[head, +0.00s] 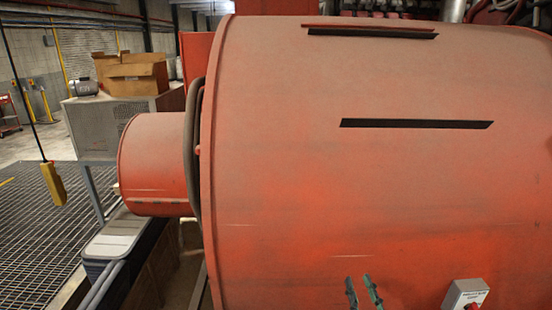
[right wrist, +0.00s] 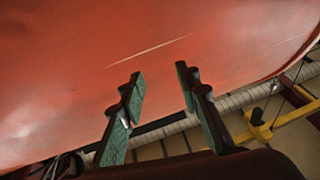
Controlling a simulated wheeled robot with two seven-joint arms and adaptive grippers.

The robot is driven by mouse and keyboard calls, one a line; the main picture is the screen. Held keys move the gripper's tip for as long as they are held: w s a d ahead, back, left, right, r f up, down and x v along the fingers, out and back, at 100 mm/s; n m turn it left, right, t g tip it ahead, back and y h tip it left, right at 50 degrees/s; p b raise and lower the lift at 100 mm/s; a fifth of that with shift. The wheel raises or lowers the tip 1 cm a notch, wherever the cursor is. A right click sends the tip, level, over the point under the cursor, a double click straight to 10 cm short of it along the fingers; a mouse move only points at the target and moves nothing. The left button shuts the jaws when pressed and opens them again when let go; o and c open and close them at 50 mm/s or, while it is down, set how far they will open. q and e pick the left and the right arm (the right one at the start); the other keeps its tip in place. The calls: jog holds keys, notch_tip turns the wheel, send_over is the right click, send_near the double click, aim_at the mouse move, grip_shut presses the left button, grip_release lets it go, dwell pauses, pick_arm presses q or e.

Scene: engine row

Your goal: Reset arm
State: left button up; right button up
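My right gripper (head: 363,292) shows at the bottom of the head view, in front of the big red cylindrical engine housing (head: 300,190). In the right wrist view its two green-padded fingers (right wrist: 160,105) stand apart with nothing between them. The red curved surface (right wrist: 70,60) fills the upper part of that view beyond the fingertips. I cannot tell whether the fingertips touch it. My left gripper is in neither view.
A grey control box with a red button (head: 466,294) is right of my right gripper. A cardboard box (head: 132,74) sits on a grey cabinet (head: 95,127) at left. A yellow pendant (head: 53,184) hangs over floor grating (head: 35,235). Yellow pipework (right wrist: 262,132) shows in the wrist view.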

jog(key=s+d+f+m+g+h, duration=0.2)
jog(key=s+d+f+g+h, duration=0.15)
jog(key=d+f, duration=0.45)
jog(key=s+d+f+m+g+h, duration=0.1)
jog(key=s+d+f+g+h, duration=0.3)
jog(key=f, duration=0.9)
jog(key=s+f+n+g+y, duration=0.15)
jog(key=s+f+g, duration=0.35)
jog(key=s+f, duration=0.5)
jog(key=s+f+g+y, duration=0.2)
jog(key=s+f+g, duration=0.45)
jog(key=s, duration=0.65)
notch_tip(320, 180, down, 34)
jog(key=s+b, duration=0.1)
jog(key=b, duration=0.3)
jog(key=s+f+n+g+b, duration=0.1)
jog(key=s+f+b, duration=0.2)
jog(key=s+f, duration=1.7)
notch_tip(320, 180, down, 3)
jog(key=shift+a+r, duration=0.1)
jog(key=shift+a, duration=0.25)
